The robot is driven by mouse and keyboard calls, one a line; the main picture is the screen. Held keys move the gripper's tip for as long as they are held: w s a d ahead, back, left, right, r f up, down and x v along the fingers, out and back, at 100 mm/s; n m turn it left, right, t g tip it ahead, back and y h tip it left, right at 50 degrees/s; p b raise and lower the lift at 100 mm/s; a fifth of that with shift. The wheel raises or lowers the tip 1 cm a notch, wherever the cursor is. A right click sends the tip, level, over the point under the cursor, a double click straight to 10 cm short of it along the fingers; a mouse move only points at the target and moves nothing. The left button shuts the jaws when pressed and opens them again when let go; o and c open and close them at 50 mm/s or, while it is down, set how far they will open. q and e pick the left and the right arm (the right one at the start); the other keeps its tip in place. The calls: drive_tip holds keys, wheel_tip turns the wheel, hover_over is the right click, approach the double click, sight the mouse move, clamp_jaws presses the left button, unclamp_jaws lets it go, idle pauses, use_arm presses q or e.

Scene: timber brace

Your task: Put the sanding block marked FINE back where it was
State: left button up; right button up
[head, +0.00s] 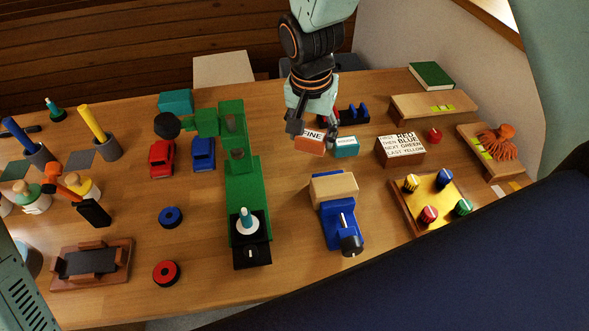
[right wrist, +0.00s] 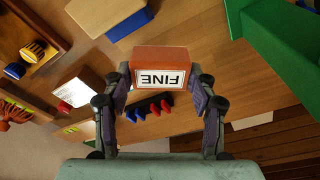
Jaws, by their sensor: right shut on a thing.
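The orange sanding block marked FINE (head: 309,146) is between the fingers of my right gripper (head: 314,131), right of the green machine. In the right wrist view the same block (right wrist: 160,60) shows its white FINE label upside down, with a finger pressed on each side. My right gripper is shut on it. A teal block (head: 346,147) with a white label sits on the table close to its right; that label is too small to read. I cannot tell whether the FINE block touches the table. My left gripper is not in view.
A dark rack with red and blue pieces (head: 352,112) stands behind the blocks. A wooden sign block (head: 400,147) is to the right. The green machine (head: 244,185) stands left, and a blue vise with a wood piece (head: 335,188) in front. Bare table lies between them.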

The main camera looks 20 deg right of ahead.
drive_tip(key=w+a+n+b, duration=0.2)
drive_tip(key=w+n+b, duration=0.15)
drive_tip(key=w, duration=0.35)
drive_tip(key=f+n, duration=0.1)
drive_tip(key=f+b, duration=0.1)
drive_tip(key=f, duration=0.1)
drive_tip(key=f+n, duration=0.1)
drive_tip(key=f, duration=0.1)
drive_tip(key=shift+s+d+n+y, duration=0.2)
drive_tip(key=shift+s+n+y, duration=0.15)
drive_tip(key=shift+y, duration=0.05)
drive_tip(key=f+b, duration=0.1)
drive_tip(key=f, duration=0.2)
drive_tip(key=shift+s+f, duration=0.2)
drive_tip(key=shift+w+f, duration=0.1)
drive_tip(key=shift+f, duration=0.25)
drive_tip(key=shift+w, duration=0.1)
drive_tip(key=shift+s+f, duration=0.1)
drive_tip(key=shift+s, duration=0.1)
